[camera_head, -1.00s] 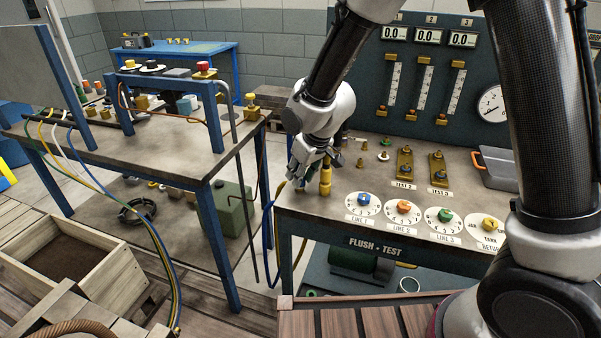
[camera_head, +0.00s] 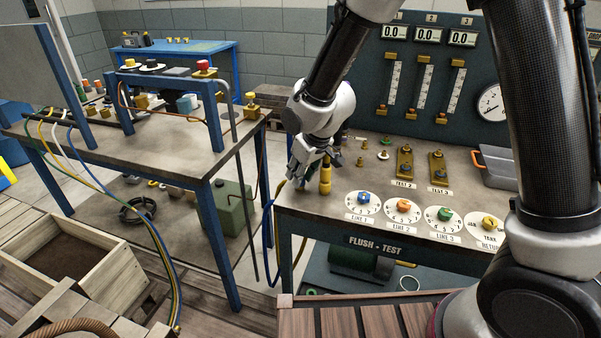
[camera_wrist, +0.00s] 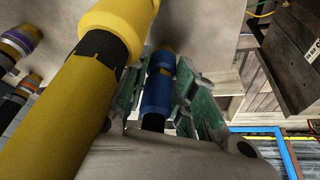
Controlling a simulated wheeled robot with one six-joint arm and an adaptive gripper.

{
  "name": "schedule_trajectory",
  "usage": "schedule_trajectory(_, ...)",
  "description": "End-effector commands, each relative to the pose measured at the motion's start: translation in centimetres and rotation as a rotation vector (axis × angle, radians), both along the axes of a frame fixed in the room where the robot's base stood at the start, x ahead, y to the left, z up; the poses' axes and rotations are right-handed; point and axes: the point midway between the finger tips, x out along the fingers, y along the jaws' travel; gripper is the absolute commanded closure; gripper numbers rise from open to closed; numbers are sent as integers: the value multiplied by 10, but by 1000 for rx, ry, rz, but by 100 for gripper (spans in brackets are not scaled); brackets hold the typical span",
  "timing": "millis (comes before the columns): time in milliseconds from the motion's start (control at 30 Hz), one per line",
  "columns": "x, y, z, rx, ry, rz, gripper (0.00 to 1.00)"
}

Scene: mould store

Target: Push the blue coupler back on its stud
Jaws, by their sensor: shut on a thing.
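The blue coupler (camera_wrist: 157,92) shows in the wrist view between the green-padded fingers of my gripper (camera_wrist: 160,84), which is shut on it. A dark hose runs from its near end. Its far end points towards the bench top, and I cannot tell whether it touches a stud. In the head view my gripper (camera_head: 306,168) is low over the left end of the flush-test bench (camera_head: 345,227). There the blue coupler is too hidden to make out.
A large yellow coupler (camera_wrist: 108,60) stands close beside my gripper in the wrist view; it also shows in the head view (camera_head: 325,180). More banded couplers (camera_wrist: 20,40) are at the wrist view's left. Dials such as the blue-knobbed one (camera_head: 363,203) lie right of my gripper.

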Motion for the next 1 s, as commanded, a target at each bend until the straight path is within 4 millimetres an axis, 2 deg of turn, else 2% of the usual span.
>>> schedule_trajectory(33, 0, 0, 0, 0, 0, -1, 100)
schedule_trajectory(67, 0, 0, -1, 0, 0, -1, 68)
schedule_trajectory(167, 0, 0, -1, 0, 0, -1, 50)
schedule_trajectory(567, -2, -1, 5, 0, 0, 0, 48)
schedule_trajectory(667, -5, -4, 19, 2, -2, 0, 48)
schedule_trajectory(1000, -27, -22, 87, 3, -3, -1, 48)
